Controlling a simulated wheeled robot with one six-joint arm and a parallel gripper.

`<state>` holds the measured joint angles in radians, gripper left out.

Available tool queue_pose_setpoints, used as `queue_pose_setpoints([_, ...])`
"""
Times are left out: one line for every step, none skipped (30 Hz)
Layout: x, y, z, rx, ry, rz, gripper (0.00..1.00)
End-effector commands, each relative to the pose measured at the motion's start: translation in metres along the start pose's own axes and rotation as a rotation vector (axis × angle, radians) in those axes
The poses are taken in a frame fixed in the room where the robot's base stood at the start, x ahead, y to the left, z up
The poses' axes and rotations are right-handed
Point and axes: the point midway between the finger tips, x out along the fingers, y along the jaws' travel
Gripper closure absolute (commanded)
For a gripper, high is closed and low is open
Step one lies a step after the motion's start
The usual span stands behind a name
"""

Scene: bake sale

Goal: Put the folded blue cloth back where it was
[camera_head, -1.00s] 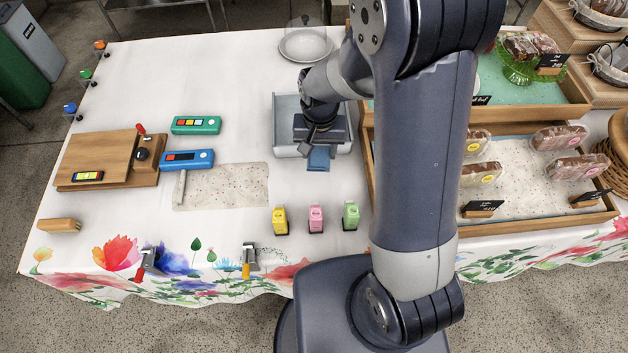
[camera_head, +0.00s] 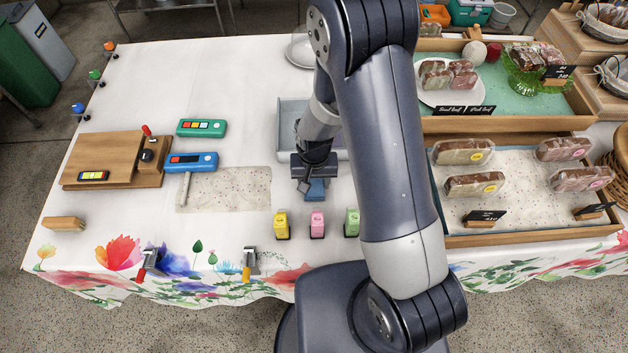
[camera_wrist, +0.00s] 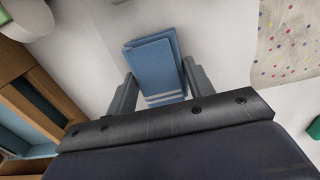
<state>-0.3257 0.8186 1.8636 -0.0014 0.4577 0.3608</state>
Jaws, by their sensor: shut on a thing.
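The folded blue cloth (camera_wrist: 155,65) is between the two fingers of my gripper (camera_wrist: 158,88) in the wrist view. It has pale stripes near its lower end. In the head view the cloth (camera_head: 316,190) shows below my gripper (camera_head: 312,184), just in front of the grey tray (camera_head: 287,122). My gripper is shut on the cloth. The arm hides part of the tray. I cannot tell how high the cloth is above the table.
Yellow (camera_head: 281,225), pink (camera_head: 317,225) and green (camera_head: 351,222) small items stand in front of the cloth. A speckled mat (camera_head: 235,187) lies to the left. A wooden display tray (camera_head: 530,239) with wrapped loaves is to the right. White tablecloth (camera_head: 220,80) is bare at the back left.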

Motion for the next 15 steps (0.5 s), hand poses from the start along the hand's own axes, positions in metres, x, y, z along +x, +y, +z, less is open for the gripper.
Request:
queue_pose_setpoints([0.003,0.0001,0.0003,0.0,-0.001,0.001,0.75])
queue_pose_setpoints([0.0038,0.0001,0.0001,0.0,-0.001,0.0,0.75])
queue_pose_setpoints([0.0044,0.0,0.0,0.0,0.0,0.0,0.75])
queue_pose_setpoints([0.0045,0.0,-0.0001,0.0,0.001,0.0,0.75])
queue_pose_setpoints([0.0044,0.0,-0.0002,0.0,0.001,0.0,0.75])
queue_pose_setpoints([0.0043,0.0,-0.0002,0.0,0.001,0.0,0.75])
queue_pose_setpoints([0.0043,0.0,-0.0002,0.0,0.001,0.0,0.75])
queue_pose_setpoints([0.0043,0.0,-0.0001,0.0,0.001,0.0,0.75])
queue_pose_setpoints([0.0043,0.0,-0.0001,0.0,0.001,0.0,0.75])
queue_pose_setpoints([0.0049,0.0,-0.0001,0.0,0.001,0.0,0.75])
queue_pose_setpoints([0.0059,0.0,0.0,0.0,0.001,0.0,0.75])
queue_pose_setpoints([0.0076,0.0,0.0,0.0,0.0,0.0,0.75])
queue_pose_setpoints([0.0087,0.0,0.0,0.0,0.0,0.0,0.75])
queue_pose_setpoints([0.0084,0.0,0.0,0.0,0.0,0.0,0.49])
queue_pose_setpoints([0.0072,0.0001,0.0,0.0,0.0,0.0,0.46])
